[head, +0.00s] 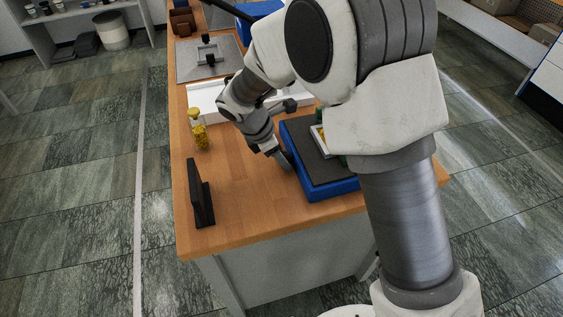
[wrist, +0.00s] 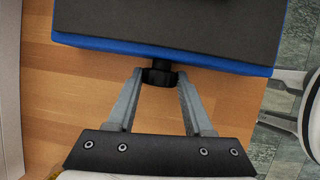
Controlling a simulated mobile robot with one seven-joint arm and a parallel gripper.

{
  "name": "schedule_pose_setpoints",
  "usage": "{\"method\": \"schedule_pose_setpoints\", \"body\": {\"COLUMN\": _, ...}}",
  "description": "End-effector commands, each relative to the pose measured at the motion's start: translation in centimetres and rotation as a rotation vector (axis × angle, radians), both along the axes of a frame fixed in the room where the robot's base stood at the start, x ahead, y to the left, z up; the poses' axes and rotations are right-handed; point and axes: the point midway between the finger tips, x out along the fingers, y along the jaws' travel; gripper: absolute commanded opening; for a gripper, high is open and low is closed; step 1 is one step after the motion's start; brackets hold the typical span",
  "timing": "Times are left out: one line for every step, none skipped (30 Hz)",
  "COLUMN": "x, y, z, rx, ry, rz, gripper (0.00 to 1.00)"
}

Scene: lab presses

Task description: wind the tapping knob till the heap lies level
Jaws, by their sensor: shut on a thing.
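The tapping knob (wrist: 159,76) is a small black knob on the side of a blue base with a dark grey top (wrist: 120,46). My gripper (wrist: 159,80) is shut on the knob, one finger at each side of it, in the wrist view. In the head view my gripper (head: 286,163) reaches down to the left side of the blue base (head: 322,192), and the knob is hidden there. On the base, a pale-rimmed holder with yellow in it (head: 319,138) shows partly behind my arm. The surface of the heap cannot be made out.
A black upright plate (head: 201,192) stands on the wooden bench (head: 240,205) at the front left. A yellow knobbed piece (head: 199,132) stands behind it. A white tray (head: 206,95) and a grey plate with a fixture (head: 205,58) lie farther back.

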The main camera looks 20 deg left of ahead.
Motion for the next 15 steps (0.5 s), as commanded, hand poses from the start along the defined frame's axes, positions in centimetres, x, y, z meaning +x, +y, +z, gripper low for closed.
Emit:
{"method": "schedule_pose_setpoints", "body": {"x": 0.01, "y": 0.06, "z": -0.35, "rx": 0.017, "ry": -0.029, "rz": 0.003, "gripper": 0.00}}
{"method": "schedule_pose_setpoints", "body": {"x": -0.01, "y": 0.07, "z": -0.40, "rx": 0.027, "ry": -0.042, "rz": 0.003, "gripper": 0.00}}
{"method": "schedule_pose_setpoints", "body": {"x": -0.04, "y": 0.04, "z": -0.37, "rx": 0.037, "ry": -0.062, "rz": 0.003, "gripper": 0.00}}
{"method": "schedule_pose_setpoints", "body": {"x": -0.06, "y": 0.06, "z": -0.38, "rx": 0.046, "ry": -0.073, "rz": 0.003, "gripper": 0.00}}
{"method": "schedule_pose_setpoints", "body": {"x": -0.10, "y": 0.06, "z": -0.37, "rx": 0.053, "ry": -0.085, "rz": 0.003, "gripper": 0.00}}
{"method": "schedule_pose_setpoints", "body": {"x": -0.11, "y": 0.05, "z": -0.33, "rx": 0.062, "ry": -0.100, "rz": 0.004, "gripper": 0.00}}
{"method": "schedule_pose_setpoints", "body": {"x": -0.12, "y": 0.04, "z": -0.32, "rx": 0.067, "ry": -0.110, "rz": 0.003, "gripper": 0.00}}
{"method": "schedule_pose_setpoints", "body": {"x": -0.14, "y": 0.03, "z": -0.29, "rx": 0.074, "ry": -0.119, "rz": 0.003, "gripper": 0.00}}
{"method": "schedule_pose_setpoints", "body": {"x": -0.13, "y": 0.01, "z": -0.26, "rx": 0.081, "ry": -0.132, "rz": 0.003, "gripper": 0.00}}
{"method": "schedule_pose_setpoints", "body": {"x": -0.12, "y": -0.01, "z": -0.23, "rx": 0.085, "ry": -0.140, "rz": 0.002, "gripper": 0.00}}
{"method": "schedule_pose_setpoints", "body": {"x": -0.12, "y": -0.02, "z": -0.18, "rx": 0.089, "ry": -0.146, "rz": 0.002, "gripper": 0.00}}
{"method": "schedule_pose_setpoints", "body": {"x": -0.14, "y": -0.05, "z": -0.13, "rx": 0.094, "ry": -0.154, "rz": 0.002, "gripper": 0.00}}
{"method": "schedule_pose_setpoints", "body": {"x": -0.16, "y": -0.05, "z": -0.11, "rx": 0.098, "ry": -0.158, "rz": 0.001, "gripper": 0.00}}
{"method": "schedule_pose_setpoints", "body": {"x": -0.16, "y": -0.05, "z": -0.08, "rx": 0.100, "ry": -0.163, "rz": 0.001, "gripper": 0.00}}
{"method": "schedule_pose_setpoints", "body": {"x": -0.15, "y": -0.05, "z": -0.05, "rx": 0.103, "ry": -0.168, "rz": 0.001, "gripper": 0.00}}
